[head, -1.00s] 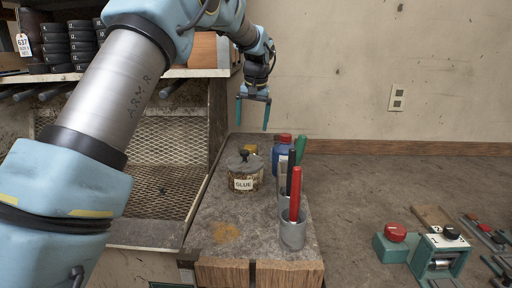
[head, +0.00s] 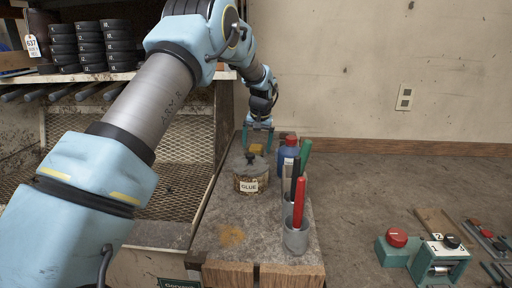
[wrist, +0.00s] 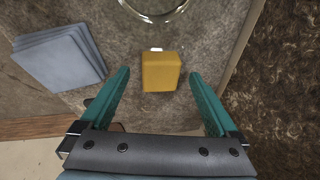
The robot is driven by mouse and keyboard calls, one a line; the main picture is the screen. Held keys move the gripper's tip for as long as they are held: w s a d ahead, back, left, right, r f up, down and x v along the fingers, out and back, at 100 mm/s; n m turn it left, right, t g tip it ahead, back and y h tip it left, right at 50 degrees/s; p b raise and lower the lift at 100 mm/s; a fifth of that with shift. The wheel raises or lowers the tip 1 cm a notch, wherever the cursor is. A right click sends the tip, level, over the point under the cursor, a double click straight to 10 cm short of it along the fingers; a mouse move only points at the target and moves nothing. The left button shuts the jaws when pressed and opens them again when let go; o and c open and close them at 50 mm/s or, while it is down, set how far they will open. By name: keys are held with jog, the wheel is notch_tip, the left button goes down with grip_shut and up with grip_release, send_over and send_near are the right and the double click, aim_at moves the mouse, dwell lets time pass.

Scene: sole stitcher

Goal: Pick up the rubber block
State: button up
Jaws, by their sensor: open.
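The rubber block is a small yellow-orange block (wrist: 160,72) on the stone-like bench top. In the wrist view it lies between and just beyond the tips of my open gripper (wrist: 163,80), with a gap on each side.
A glue pot (head: 251,179) stands in front of the block. Grey stacked sheets (wrist: 60,58) lie left in the wrist view.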

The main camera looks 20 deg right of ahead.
jog(key=shift+f, duration=0.15)
jog(key=c, duration=1.5)
notch_tip(320, 180, up, 10)
jog(key=b, duration=0.3)
